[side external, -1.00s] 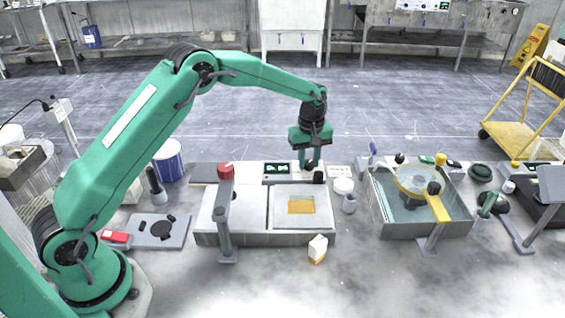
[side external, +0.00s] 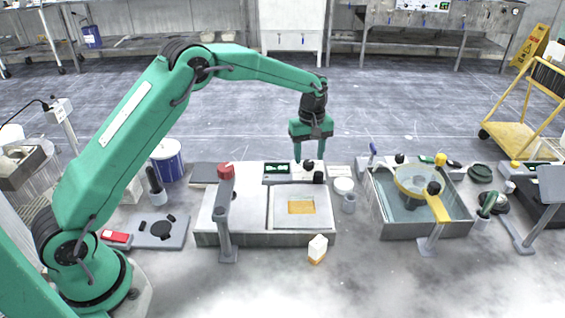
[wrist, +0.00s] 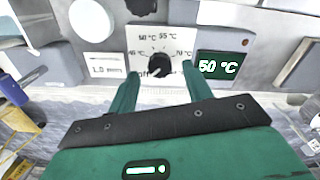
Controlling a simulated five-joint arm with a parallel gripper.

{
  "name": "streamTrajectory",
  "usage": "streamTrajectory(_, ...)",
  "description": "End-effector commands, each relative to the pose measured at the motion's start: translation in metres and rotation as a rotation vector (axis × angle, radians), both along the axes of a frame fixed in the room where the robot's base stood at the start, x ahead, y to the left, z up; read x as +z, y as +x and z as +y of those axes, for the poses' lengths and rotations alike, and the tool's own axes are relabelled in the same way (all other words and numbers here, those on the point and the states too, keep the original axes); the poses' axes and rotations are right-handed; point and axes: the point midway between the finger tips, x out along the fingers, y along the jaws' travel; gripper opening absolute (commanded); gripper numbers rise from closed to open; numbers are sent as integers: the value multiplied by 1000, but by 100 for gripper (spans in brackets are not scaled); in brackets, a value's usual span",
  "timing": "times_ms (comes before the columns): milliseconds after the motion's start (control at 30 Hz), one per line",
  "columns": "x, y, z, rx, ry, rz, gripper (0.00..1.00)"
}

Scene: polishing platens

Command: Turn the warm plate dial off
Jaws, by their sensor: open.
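The warm plate dial (wrist: 158,65) is a black round knob on a white scale with temperature marks and the word "off". A green-lit display (wrist: 219,66) beside it reads 50 °C. I cannot clearly make out the dial's pointer. In the side view the dial (side external: 309,165) is a small black knob at the back of the warm plate unit (side external: 257,232). My gripper (side external: 310,156) points down just above it. In the wrist view its two green fingers (wrist: 160,82) are apart, one on either side of the dial's lower part, with nothing between them.
A second black knob (side external: 318,177) stands close in front of the dial. A water basin (side external: 395,222) stands further right.

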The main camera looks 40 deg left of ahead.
Motion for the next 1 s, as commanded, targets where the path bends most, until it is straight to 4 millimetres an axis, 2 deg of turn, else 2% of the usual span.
streamTrajectory(200,31,1,0,0,0,-4,50)
streamTrajectory(400,50,1,0,0,0,-2,50)
streamTrajectory(1000,61,-2,0,-10,0,-7,50)
